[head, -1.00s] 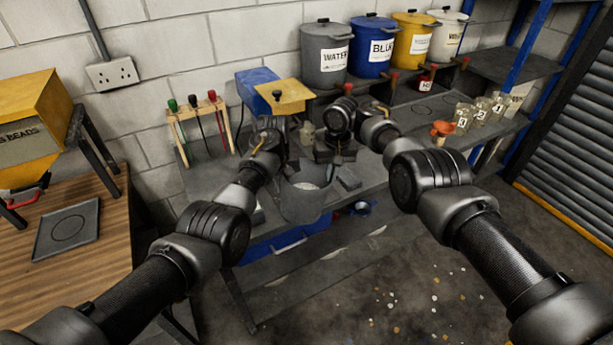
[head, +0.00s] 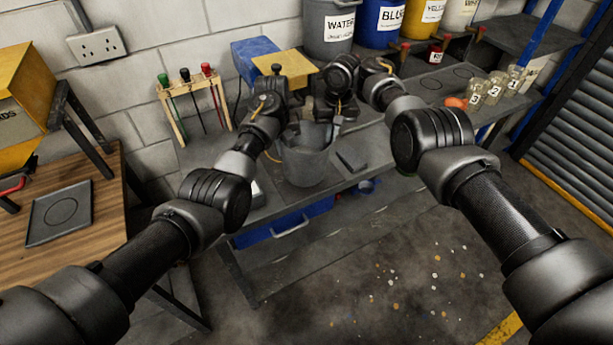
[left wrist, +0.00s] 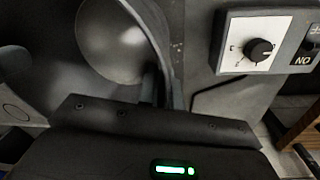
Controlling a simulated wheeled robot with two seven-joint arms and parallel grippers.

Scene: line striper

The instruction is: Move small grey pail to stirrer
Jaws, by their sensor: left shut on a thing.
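The small grey pail (head: 306,165) is upright at the front edge of the grey bench, and its opening shows in the left wrist view (left wrist: 155,35). My left gripper (head: 272,150) is shut on the pail at its left side. My right gripper (head: 337,128) is at the pail's right rim; its jaws are too small and dark to read. A blue machine with a yellow top (head: 275,62) stands behind the pail, partly hidden by my arms; I cannot tell whether it is the stirrer. In the left wrist view a dial panel (left wrist: 262,48) is beside the pail.
A tool rack (head: 192,105) stands at the bench's back left. Large labelled buckets line a back shelf. Numbered jars (head: 492,88) stand at the right. A dark block (head: 351,160) lies right of the pail. A blue drawer (head: 285,225) is below.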

